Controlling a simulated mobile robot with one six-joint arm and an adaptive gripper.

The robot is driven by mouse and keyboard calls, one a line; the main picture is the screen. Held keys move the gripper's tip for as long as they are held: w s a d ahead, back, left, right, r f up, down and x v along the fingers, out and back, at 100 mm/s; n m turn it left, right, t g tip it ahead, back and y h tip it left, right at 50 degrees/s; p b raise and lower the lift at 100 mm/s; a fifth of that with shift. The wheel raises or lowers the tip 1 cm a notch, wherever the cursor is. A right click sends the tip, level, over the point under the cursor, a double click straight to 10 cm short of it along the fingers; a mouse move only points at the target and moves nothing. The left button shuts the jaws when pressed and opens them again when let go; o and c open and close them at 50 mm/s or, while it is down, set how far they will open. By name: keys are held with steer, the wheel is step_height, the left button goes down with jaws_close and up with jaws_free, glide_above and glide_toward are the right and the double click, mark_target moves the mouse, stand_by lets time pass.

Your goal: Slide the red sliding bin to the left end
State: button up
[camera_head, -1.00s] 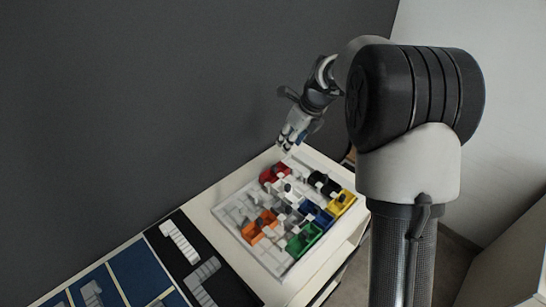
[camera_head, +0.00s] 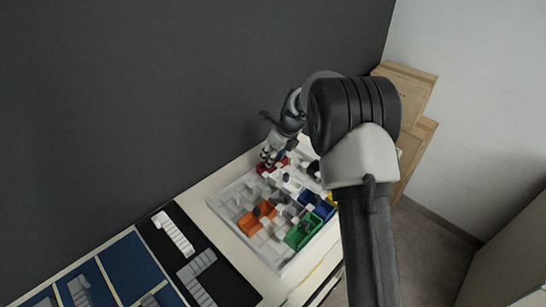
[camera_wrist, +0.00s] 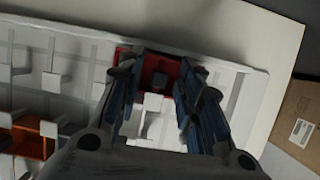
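The red sliding bin (camera_head: 268,169) sits at the far back side of the white slotted tray (camera_head: 222,208), partly hidden by my gripper. In the head view my gripper (camera_head: 267,158) is right over the red bin.
Orange (camera_head: 251,222), green (camera_head: 303,234) and blue (camera_head: 317,204) bins sit elsewhere in the tray. Black and yellow bins are mostly hidden by my arm. White posts stand along the slots. A dark wall rises behind; cardboard cartons (camera_head: 404,92) stand right.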

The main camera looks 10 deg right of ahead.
steer(key=shift+c, duration=0.2)
jaws_close()
stand_by(0.6)
